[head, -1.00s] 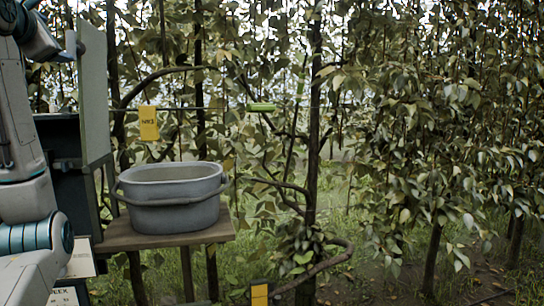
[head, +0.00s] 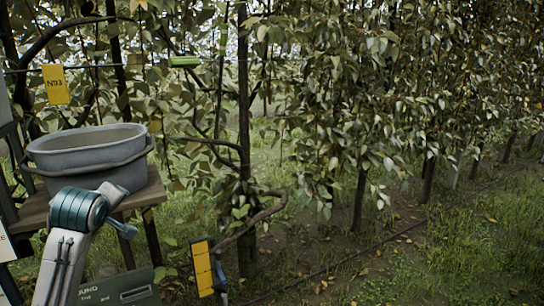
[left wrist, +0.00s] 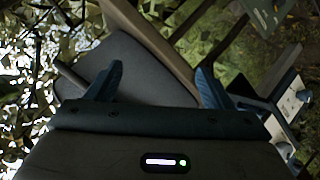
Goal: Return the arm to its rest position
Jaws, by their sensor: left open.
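My left arm (head: 75,225) comes in at the lower left of the head view, in front of the grey tub, with its teal joint just below the tub's near side. The grey tub (head: 85,153) stands on a wooden shelf (head: 154,192). The tub also shows behind the fingers in the left wrist view (left wrist: 150,72). My right gripper is not seen.
A yellow tag (head: 56,84) hangs on a wire at upper left, with a green clip (head: 184,62) beside it. A yellow marker (head: 203,268) stands low in front of a trunk. A green labelled panel (head: 115,289) is at the bottom left. Grass is open at right.

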